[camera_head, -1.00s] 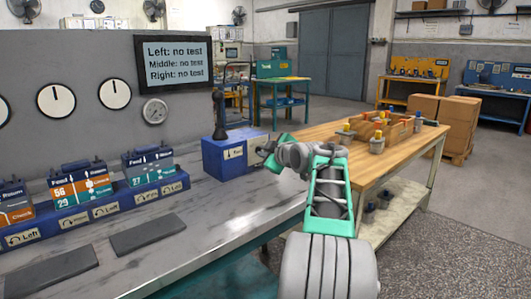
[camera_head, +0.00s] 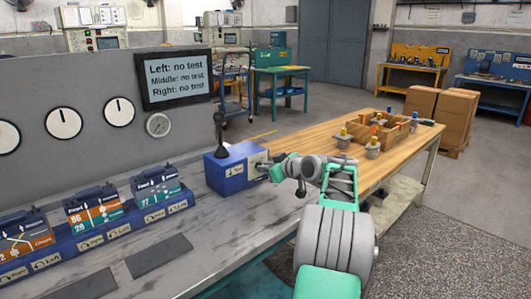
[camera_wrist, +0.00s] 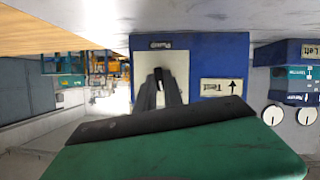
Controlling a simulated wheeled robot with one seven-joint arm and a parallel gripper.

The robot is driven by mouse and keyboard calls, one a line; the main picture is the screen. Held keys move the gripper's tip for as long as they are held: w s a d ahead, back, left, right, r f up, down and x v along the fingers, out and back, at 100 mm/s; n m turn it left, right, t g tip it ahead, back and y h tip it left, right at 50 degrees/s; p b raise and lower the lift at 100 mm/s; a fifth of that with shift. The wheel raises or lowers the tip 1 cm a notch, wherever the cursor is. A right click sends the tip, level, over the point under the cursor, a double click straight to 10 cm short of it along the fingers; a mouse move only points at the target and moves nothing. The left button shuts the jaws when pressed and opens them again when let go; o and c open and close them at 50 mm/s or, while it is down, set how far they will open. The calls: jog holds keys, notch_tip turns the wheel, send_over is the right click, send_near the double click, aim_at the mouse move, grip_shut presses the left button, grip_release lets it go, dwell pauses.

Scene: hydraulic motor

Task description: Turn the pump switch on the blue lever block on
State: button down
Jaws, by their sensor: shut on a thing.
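The blue lever block (camera_head: 228,172) stands at the right end of the grey bench in the head view, with a black lever (camera_head: 219,133) upright on top. In the wrist view, which is upside down, the blue block (camera_wrist: 208,62) shows a "Pump" label, a pale switch plate (camera_wrist: 140,66) and a "Test" label with an arrow. My gripper (camera_head: 265,172) is at the block's right side. In the wrist view my gripper (camera_wrist: 160,80) is shut on the small dark pump switch (camera_wrist: 158,76), which the fingers mostly hide. Whether the switch is on or off cannot be told.
A screen (camera_head: 174,77) reads "no test" for left, middle and right. Several valve blocks sit in a blue rack (camera_head: 105,233) to the left. A wooden table (camera_head: 310,140) with a parts tray stands behind my arm. Bare bench lies in front of the block.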

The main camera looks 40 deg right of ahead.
jog(key=m+y+p, duration=0.1)
jog(key=p, duration=0.2)
jog(key=m+y+p, duration=0.1)
jog(key=p, duration=0.2)
jog(key=m+p, duration=0.1)
jog(key=p, duration=0.2)
jog(key=shift+d+r+m+y+p, duration=0.25)
jog(key=shift+r+m+y+p, duration=0.05)
jog(key=shift+r+m+y, duration=0.1)
jog(key=p, duration=0.1)
jog(key=m+y+p, duration=0.1)
jog(key=p, duration=0.1)
jog(key=shift+d+f+m, duration=0.1)
jog(key=shift+f+m, duration=0.15)
jog(key=shift+m, duration=0.05)
jog(key=shift+w+f+m+y+p, duration=0.1)
jog(key=shift+f+m+y+p, duration=0.15)
jog(key=shift+m+y+p, duration=0.7)
jog(key=shift+m+t, duration=0.25)
jog(key=shift+t, duration=0.05)
jog(key=c, duration=1.5)
grip_release()
jog(key=shift+o, duration=0.2)
jog(key=shift+w+f, duration=0.1)
jog(key=shift+f, duration=0.05)
jog(key=shift+d, duration=0.15)
